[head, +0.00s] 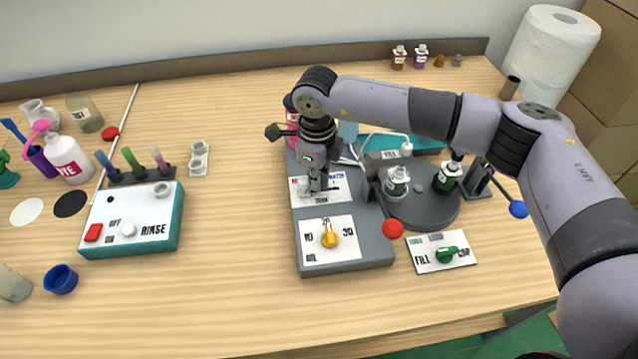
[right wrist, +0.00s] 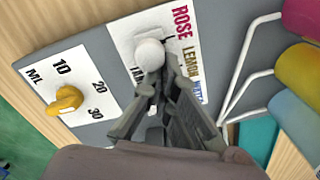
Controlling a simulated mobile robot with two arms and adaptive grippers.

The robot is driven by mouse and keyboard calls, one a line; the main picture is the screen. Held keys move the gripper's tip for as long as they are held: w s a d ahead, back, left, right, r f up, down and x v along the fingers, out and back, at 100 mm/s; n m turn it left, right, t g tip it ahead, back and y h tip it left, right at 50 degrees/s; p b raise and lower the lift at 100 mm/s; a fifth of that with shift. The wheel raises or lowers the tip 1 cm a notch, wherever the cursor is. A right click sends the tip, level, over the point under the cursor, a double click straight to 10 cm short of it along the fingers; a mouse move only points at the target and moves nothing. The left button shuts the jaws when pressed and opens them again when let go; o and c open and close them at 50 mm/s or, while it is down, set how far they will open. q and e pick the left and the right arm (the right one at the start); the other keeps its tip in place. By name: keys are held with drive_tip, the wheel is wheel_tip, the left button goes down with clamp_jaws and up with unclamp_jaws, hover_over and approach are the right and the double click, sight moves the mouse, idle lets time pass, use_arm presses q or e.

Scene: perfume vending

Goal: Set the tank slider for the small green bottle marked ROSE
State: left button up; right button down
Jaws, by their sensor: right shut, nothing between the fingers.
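The tank slider's white panel (head: 340,188) lies on the grey dispenser. In the right wrist view the panel (right wrist: 127,41) carries the words ROSE, LEMON and a blue third word. The round white slider knob (right wrist: 151,54) sits beside the ROSE and LEMON end; its exact setting is unclear. My right gripper (head: 316,186) is over the panel, shut and empty; in the wrist view its fingertips (right wrist: 156,78) are right at the knob, possibly touching. My left gripper is out of view.
A yellow volume dial (head: 329,236) is on the panel in front. A red-knobbed lever (head: 393,229) and a clear bottle (head: 397,184) stand to the right. The FILL/CAP panel (head: 421,262) lies front right. The RINSE box (head: 130,214) is left, with clear table between.

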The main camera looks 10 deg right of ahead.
drive_tip(key=shift+d, duration=0.25)
drive_tip(key=shift+d, duration=0.3)
drive_tip(key=shift+r, duration=0.15)
wheel_tip(320, 180, up, 8)
drive_tip(key=p, duration=0.3)
idle(0.4)
idle(0.3)
